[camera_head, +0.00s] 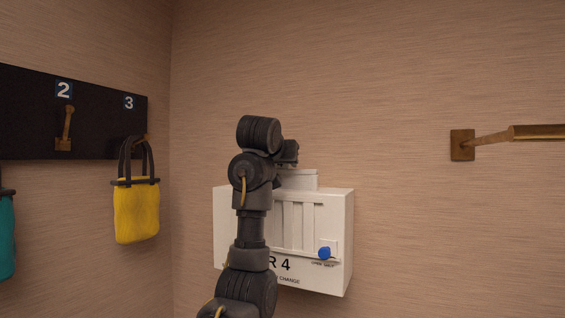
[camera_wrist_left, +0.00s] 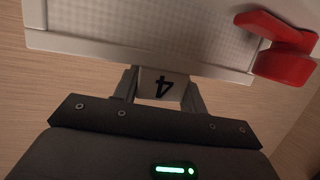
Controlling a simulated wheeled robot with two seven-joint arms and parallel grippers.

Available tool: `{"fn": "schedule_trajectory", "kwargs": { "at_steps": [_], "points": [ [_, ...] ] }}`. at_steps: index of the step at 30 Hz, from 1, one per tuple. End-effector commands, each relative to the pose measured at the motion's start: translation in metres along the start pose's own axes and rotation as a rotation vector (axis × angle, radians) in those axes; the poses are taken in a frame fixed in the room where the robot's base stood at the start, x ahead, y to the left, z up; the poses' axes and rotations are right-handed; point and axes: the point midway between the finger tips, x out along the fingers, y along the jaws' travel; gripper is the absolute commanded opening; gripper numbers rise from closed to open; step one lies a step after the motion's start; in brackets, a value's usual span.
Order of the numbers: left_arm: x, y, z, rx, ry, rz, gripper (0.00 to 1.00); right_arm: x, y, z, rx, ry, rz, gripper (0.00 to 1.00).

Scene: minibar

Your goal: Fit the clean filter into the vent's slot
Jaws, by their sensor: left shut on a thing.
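The vent (camera_head: 335,220) is a white box on the wall with upright slats, a "4" on its front and a blue knob (camera_head: 324,253) at its lower right. My left gripper (camera_head: 287,155) is at the vent's top edge, partly hidden by my own arm. A pale block (camera_head: 300,180) stands up from the vent's top beside it. In the left wrist view my left gripper (camera_wrist_left: 160,84) is shut on a white tab (camera_wrist_left: 163,88) marked "4", which I take as the filter's. A pale meshed panel (camera_wrist_left: 170,28) lies just beyond it. How deep the filter sits is hidden.
A red lever-like part (camera_wrist_left: 281,50) sits at the panel's right in the left wrist view. A yellow bag (camera_head: 136,210) hangs from a dark numbered hook board (camera_head: 100,120) at left. A brass wall arm (camera_head: 490,139) juts out at right. The wall between is bare.

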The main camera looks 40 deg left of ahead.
Motion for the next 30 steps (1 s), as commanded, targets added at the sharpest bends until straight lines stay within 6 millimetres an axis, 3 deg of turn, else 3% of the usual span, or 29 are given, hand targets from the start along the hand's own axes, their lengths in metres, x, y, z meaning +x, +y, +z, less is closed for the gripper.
{"fn": "schedule_trajectory", "kwargs": {
  "at_steps": [30],
  "points": [
    [0.008, 0.000, 0.025, 0.000, 0.001, 0.000, 0.06, 0.022, 0.001, 0.002, -0.001, 0.000, 0.001, 1.00]
  ]
}}
